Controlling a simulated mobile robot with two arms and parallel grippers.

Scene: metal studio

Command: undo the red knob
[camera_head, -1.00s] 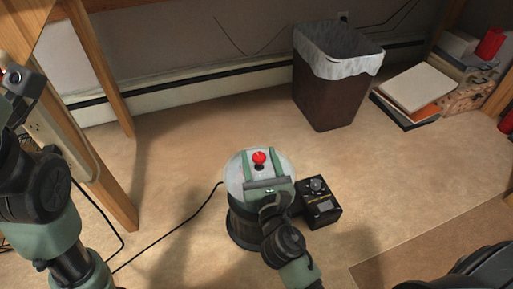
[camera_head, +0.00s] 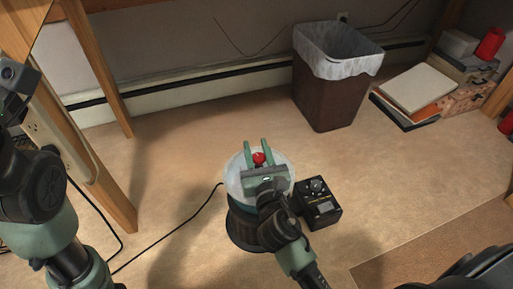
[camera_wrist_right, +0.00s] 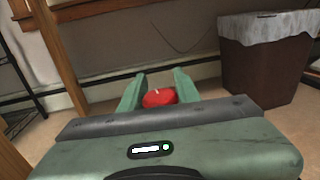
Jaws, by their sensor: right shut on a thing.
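The red knob (camera_head: 258,158) sits atop a round pot-like device with a pale top (camera_head: 234,180) and a dark body on the floor. My right gripper (camera_head: 257,149) reaches over the device from the front, its two green fingers closed on either side of the knob. In the right wrist view the red knob (camera_wrist_right: 159,97) shows between the fingers of the right gripper (camera_wrist_right: 157,85), its lower part hidden by the gripper body. My left arm stands at the left edge of the head view; its gripper is not visible.
A small black box with a dial (camera_head: 318,204) stands close to the device's right. A dark cable (camera_head: 196,215) runs left from it. A lined waste bin (camera_head: 333,90) and stacked books (camera_head: 417,90) stand behind. A wooden post (camera_head: 112,185) is at left. Open floor lies between.

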